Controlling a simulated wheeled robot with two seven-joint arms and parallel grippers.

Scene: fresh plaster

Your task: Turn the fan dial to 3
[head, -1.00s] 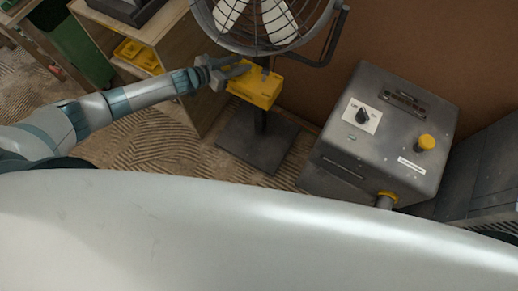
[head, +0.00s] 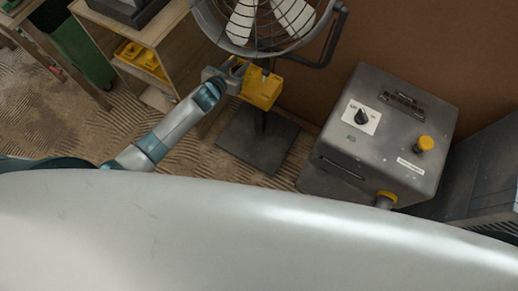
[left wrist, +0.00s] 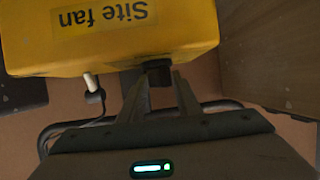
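The yellow control box (head: 262,90) is mounted on the fan's post below the fan (head: 265,18). In the left wrist view the box (left wrist: 110,55) appears upside down with the words "Site fan". A dark dial (left wrist: 158,72) sticks out from its edge. My left gripper (head: 238,74) is at the box's left side. In the left wrist view its fingers (left wrist: 159,85) are apart, with the dial between their tips; I cannot tell whether they touch it. The dial's markings and setting are hidden. My right gripper is not in view.
A grey machine (head: 385,135) with a black switch and a yellow button stands at right. A wooden shelf (head: 150,65) with yellow items is at left. The fan's dark base plate (head: 257,145) lies on the ridged floor. A white stub with a cable (left wrist: 92,88) hangs from the box.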

